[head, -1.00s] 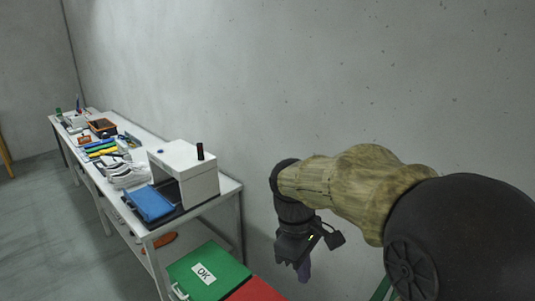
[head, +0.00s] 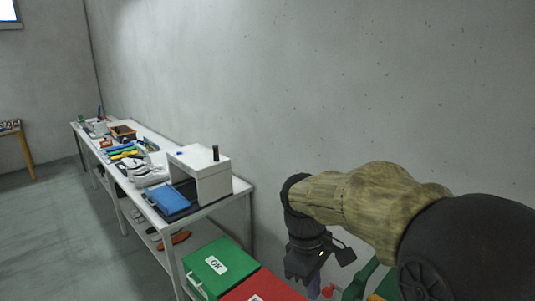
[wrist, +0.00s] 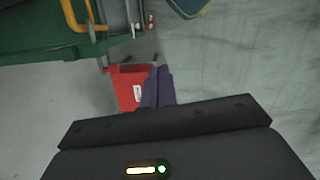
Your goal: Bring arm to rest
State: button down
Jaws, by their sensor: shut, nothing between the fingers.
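My gripper (head: 300,277) hangs at the end of my arm in the lower right of the head view, in front of the grey wall and right of the green bin. In the wrist view its dark fingers (wrist: 157,88) are together, with nothing between them. They point toward a red box (wrist: 131,88), which shows beyond and beside them. I cannot tell how far the box is from the fingertips.
A long white table (head: 233,202) with shoes, tools and a white box-shaped machine (head: 212,177) runs along the wall at left. A green bin (head: 208,282) marked OK and a red bin (head: 272,284) stand near my gripper. The floor (head: 60,245) at left is clear.

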jog(key=s+d+f+m+t+b, duration=0.2)
jog(key=f+m, duration=0.3)
jog(key=f, duration=0.3)
jog(key=s+d+f+m+t+y+b, duration=0.1)
jog(key=s+d+f+m+b, duration=0.1)
jog(key=f, duration=0.6)
jog(key=s+d+m, duration=0.1)
jog(key=d+m, duration=0.1)
jog(key=m, duration=0.1)
jog(key=shift+s+f+m+t+y+b, duration=0.15)
jog(key=shift+s+m+t+y+b, duration=0.15)
jog(key=shift+s+m+t+b, duration=0.1)
jog(key=shift+d, duration=0.15)
jog(key=shift+d, duration=0.4)
